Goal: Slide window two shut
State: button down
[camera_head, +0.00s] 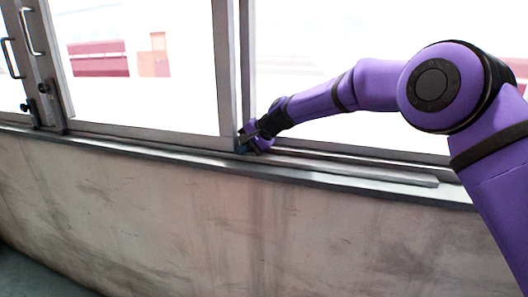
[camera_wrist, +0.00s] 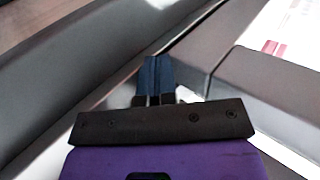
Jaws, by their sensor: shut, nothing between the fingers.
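A sliding window (camera_head: 228,70) with a grey metal frame fills the middle of the head view; its right upright stands beside my gripper. I cannot tell which window is number two. My gripper (camera_head: 243,146) is low at the foot of that upright, just above the sill track. In the wrist view my gripper (camera_wrist: 154,75) has its dark blue fingers together and empty, close to grey frame surfaces. Whether the fingertips touch the frame cannot be told.
The metal sill (camera_head: 300,172) runs along the wall top, with a loose-looking grey rail (camera_head: 390,177) on it at right. Two handles (camera_head: 28,32) and dark latches (camera_head: 43,88) are on the uprights at far left. The stained wall (camera_head: 180,215) lies below.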

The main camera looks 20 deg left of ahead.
aim_at(235, 143)
jog(key=a, duration=0.3)
jog(key=shift+a, duration=0.1)
jog(key=shift+a+r, duration=0.1)
jog(key=shift+a, duration=0.05)
jog(key=shift+s+r, duration=0.1)
